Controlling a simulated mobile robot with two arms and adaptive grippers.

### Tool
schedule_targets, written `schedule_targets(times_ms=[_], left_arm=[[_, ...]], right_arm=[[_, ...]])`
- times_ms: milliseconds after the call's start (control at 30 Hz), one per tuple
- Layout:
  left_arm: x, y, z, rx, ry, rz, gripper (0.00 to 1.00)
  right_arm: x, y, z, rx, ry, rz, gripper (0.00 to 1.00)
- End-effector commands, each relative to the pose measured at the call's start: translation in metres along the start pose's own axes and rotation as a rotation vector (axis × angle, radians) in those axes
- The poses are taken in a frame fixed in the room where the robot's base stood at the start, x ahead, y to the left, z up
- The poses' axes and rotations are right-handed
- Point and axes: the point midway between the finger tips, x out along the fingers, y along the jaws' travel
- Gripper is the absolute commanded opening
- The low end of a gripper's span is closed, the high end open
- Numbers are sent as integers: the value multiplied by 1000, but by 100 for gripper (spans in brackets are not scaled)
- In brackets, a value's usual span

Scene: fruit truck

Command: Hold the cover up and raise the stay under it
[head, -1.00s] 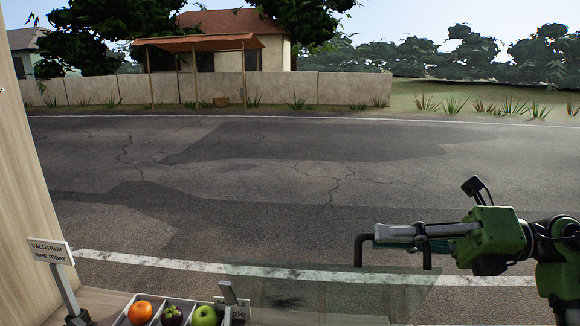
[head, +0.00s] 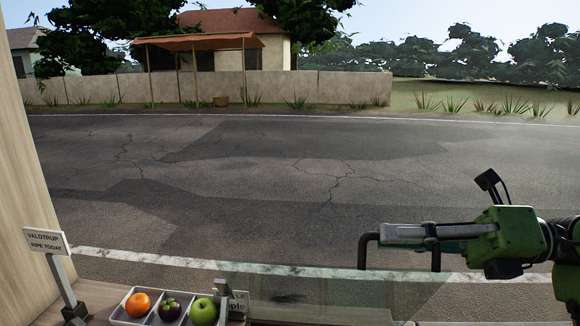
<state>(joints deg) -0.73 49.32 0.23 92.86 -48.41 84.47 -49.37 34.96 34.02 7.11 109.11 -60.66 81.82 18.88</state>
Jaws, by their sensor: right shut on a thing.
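The cover (head: 345,290) looks like a clear, see-through panel at the bottom middle of the head view, with the road showing through it. A dark bar handle (head: 362,254) stands up at its far edge. My right gripper (head: 402,236) is shut on the top of this handle, its fingers pointing left. How far the cover is tilted is hard to tell. I cannot make out the stay for certain. My left gripper is out of view.
A white divided tray (head: 122,312) holds an orange (head: 138,305), a dark purple fruit (head: 170,309) and a green apple (head: 204,311). A sign (head: 46,242) stands at the left beside a wooden wall (head: 15,200). Beyond lies the empty road (head: 250,190).

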Motion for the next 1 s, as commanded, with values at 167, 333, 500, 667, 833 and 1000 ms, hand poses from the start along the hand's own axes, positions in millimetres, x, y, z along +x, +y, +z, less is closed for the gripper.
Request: schedule_targets(times_ms=[167,333,500,667,833,1000], left_arm=[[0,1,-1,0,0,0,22],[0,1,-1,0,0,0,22],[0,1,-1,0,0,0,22],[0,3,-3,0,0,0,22],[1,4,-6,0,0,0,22],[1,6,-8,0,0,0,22]], right_arm=[[0,0,-4,-5,6,-1,34],[0,0,-3,-6,5,0,42],[0,0,-3,-6,4,0,42],[-5,-1,-3,-5,3,-1,42],[-16,-1,-3,-5,3,-1,42],[-26,0,-3,-6,4,0,42]])
